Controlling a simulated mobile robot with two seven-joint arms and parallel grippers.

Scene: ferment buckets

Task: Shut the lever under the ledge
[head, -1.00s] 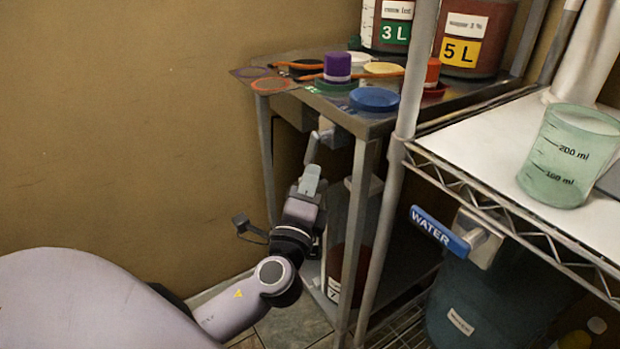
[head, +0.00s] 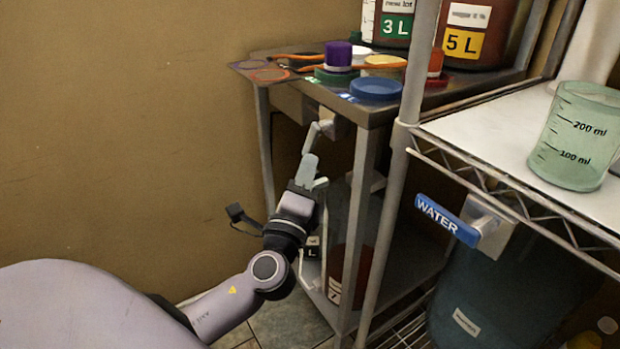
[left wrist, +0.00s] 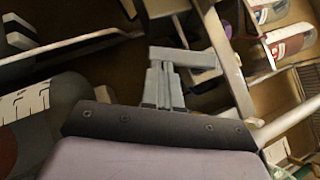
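The grey lever (head: 312,138) hangs from a pale block (head: 332,124) under the ledge of the dark metal table (head: 362,112), slanting down to the left. My left gripper (head: 309,166) points up from below, its fingertips at the lever's lower end. In the left wrist view the fingers (left wrist: 165,85) lie close together with nothing seen between them. A grey bar (left wrist: 184,57), apparently the lever, crosses just beyond their tips. I cannot tell whether they touch. My right gripper is not in view.
The table's front leg (head: 357,220) stands right of my gripper. A blue WATER handle (head: 447,219) hangs under the white wire shelf (head: 490,130) at right. Buckets (head: 480,35), a purple-capped item (head: 338,55) and a blue lid (head: 376,88) are on the table. The left wall side is clear.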

